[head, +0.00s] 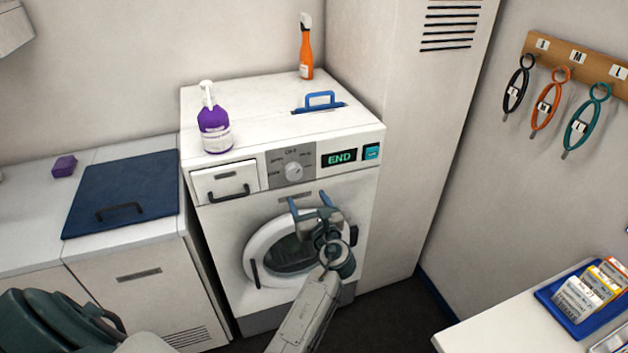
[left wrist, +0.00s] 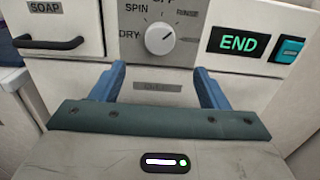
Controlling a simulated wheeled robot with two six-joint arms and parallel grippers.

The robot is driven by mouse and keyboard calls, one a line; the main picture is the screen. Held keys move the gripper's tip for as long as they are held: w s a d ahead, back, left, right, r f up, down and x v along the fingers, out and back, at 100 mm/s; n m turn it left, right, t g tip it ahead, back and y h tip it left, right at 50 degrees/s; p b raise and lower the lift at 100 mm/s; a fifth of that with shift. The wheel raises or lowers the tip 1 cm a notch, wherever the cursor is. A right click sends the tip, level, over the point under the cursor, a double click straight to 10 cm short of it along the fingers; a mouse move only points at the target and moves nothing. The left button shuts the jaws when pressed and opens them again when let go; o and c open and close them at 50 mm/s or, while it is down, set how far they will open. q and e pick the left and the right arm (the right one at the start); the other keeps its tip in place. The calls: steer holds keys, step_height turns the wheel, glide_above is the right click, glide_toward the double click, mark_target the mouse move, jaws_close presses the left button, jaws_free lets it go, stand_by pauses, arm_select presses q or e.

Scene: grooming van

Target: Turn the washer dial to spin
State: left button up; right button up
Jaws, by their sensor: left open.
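The white washer (head: 335,185) stands against the wall with its round door closed. Its dial (head: 293,171) is a pale knob on a grey panel, and it also shows in the left wrist view (left wrist: 160,38). There, SPIN is at its upper left, DRY at left, OFF at top and RINSE at upper right. A dark mark on the knob appears to point to the upper right, towards RINSE. My left gripper (head: 309,200) is open and empty, with blue fingers (left wrist: 160,72) spread below the dial, apart from it. My right gripper is not in view.
The END display (head: 339,158) and a teal button (head: 371,152) are right of the dial. The soap drawer (head: 225,182) is left of it. A counter corner (head: 480,335) is at lower right.

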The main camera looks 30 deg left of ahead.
mark_target(295, 176)
arm_select(q)
steer(key=p+x, duration=0.3)
steer(key=x, duration=0.6)
steer(key=shift+w+a+r, duration=0.1)
steer(key=shift+w+a, duration=0.1)
steer(key=shift+w, duration=0.05)
steer(key=shift+w+a, duration=0.45)
steer(key=shift+a, duration=0.05)
steer(key=c, duration=1)
steer(key=shift+f, duration=0.2)
